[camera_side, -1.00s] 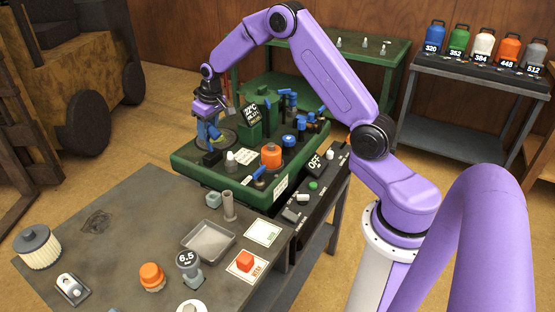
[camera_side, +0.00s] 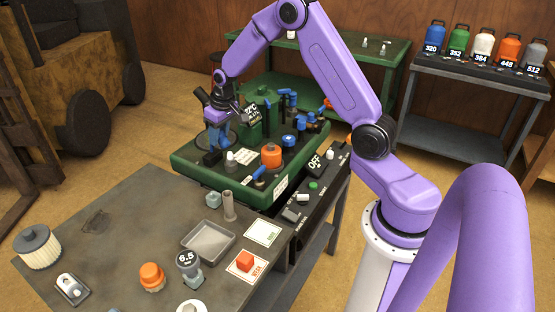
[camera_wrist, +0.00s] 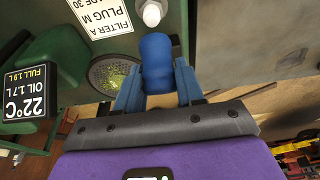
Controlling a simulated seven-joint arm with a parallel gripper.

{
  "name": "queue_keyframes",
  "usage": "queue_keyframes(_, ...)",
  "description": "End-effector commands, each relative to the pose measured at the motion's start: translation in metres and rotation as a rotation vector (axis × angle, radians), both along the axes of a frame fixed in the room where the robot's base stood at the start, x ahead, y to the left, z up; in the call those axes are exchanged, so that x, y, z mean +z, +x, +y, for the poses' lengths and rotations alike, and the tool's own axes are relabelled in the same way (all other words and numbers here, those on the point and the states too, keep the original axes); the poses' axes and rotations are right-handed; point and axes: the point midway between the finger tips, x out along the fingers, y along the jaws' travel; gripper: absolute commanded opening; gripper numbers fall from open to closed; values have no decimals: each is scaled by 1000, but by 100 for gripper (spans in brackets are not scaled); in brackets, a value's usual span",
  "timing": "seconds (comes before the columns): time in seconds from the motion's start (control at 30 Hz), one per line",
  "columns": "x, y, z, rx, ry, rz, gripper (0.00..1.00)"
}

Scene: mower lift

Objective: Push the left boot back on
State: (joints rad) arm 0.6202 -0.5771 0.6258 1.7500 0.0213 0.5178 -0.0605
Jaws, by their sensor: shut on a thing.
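A blue rounded piece, which looks like a rubber boot (camera_wrist: 156,62), is between my gripper's blue fingers (camera_wrist: 158,85) in the wrist view. The fingers are shut on its sides. A white knob (camera_wrist: 151,13) is just past its far end; I cannot tell whether they touch. In the side view my gripper (camera_side: 214,140) is low over the left end of the green machine (camera_side: 195,175). The piece's lower end and its seat are hidden there. I cannot tell whether it is fully seated.
A round mesh opening (camera_wrist: 112,75) and a 22°C oil display (camera_wrist: 35,95) are close by in the wrist view. On the machine stand an orange cap (camera_side: 271,156), a blue cap (camera_side: 288,140) and several blue-handled parts. The front grey table (camera_side: 120,240) holds loose parts.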

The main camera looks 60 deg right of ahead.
Motion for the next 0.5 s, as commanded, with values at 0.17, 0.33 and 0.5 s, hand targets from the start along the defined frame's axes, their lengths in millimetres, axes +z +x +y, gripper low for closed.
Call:
queue_keyframes(0.17,-3,-5,0,0,0,4,26)
queue_keyframes(0.33,-9,-13,0,0,0,4,26)
queue_keyframes(0.5,-14,-20,0,0,0,3,26)
